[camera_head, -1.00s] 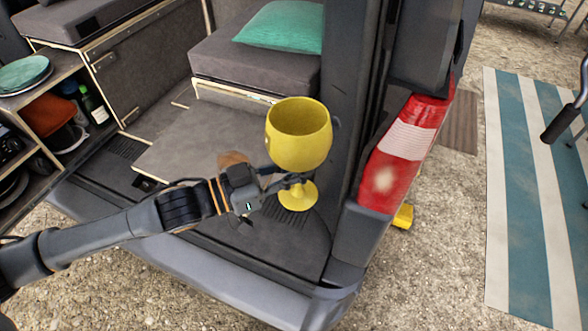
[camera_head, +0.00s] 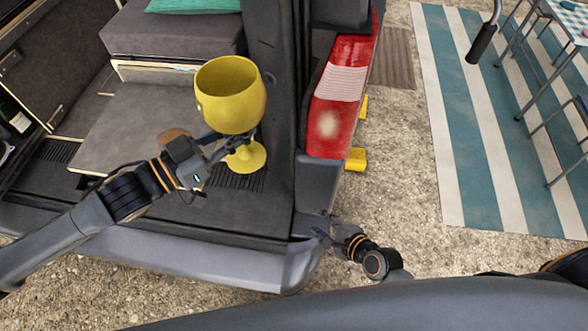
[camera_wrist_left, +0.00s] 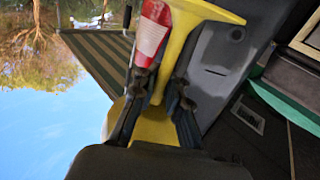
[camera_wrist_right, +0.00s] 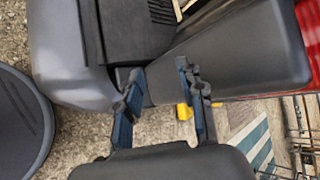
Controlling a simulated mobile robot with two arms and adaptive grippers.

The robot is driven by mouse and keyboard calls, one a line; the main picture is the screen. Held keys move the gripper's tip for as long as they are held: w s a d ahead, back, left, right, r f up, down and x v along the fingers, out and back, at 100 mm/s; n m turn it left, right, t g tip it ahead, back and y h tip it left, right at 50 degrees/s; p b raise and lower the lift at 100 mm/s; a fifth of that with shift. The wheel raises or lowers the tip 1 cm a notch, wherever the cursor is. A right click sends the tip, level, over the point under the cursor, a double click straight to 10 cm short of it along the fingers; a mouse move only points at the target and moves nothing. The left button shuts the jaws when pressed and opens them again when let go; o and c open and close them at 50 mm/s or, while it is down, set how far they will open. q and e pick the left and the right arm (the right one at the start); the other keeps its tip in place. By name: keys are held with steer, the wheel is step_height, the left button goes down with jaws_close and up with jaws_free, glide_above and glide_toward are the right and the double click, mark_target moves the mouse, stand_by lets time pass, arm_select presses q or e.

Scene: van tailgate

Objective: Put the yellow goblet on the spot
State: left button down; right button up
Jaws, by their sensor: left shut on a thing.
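The yellow goblet (camera_head: 231,90) is upright in the head view, held in front of the van's rear opening. My left gripper (camera_head: 224,145) is shut on its stem, between bowl and foot. The left wrist view shows the stem of the goblet (camera_wrist_left: 173,57) between the two fingers, with the foot at the top and part of the bowl below. A brown rounded patch (camera_head: 172,134) shows behind my left gripper, mostly hidden; I cannot tell if it is the spot. My right gripper (camera_wrist_right: 160,78) is open and empty by the bumper's corner.
The van's floor (camera_head: 128,125) and its bumper (camera_head: 150,243) lie below the goblet. The dark door pillar (camera_head: 272,120) and red tail light (camera_head: 340,95) stand right of it. A grey cushioned seat (camera_head: 170,38) is behind. A striped rug (camera_head: 470,130) lies at the right.

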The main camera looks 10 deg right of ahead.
steer(key=w+a+r+m+t+y, duration=0.1)
steer(key=a+r+m+t+y, duration=0.25)
steer(key=r, duration=1.25)
steer(key=m+y, duration=0.4)
steer(key=m, duration=0.2)
glide_toward(244, 150)
step_height(244, 150, up, 2)
steer(key=d, duration=0.1)
steer(key=x, duration=1.1)
steer(key=shift+a+f, duration=0.1)
steer(key=shift+a, duration=0.15)
steer(key=shift+n, duration=0.25)
steer(key=shift+c, duration=0.2)
jaws_close()
arm_select(q)
steer(key=c, duration=1.3)
jaws_free()
steer(key=shift+o, duration=0.2)
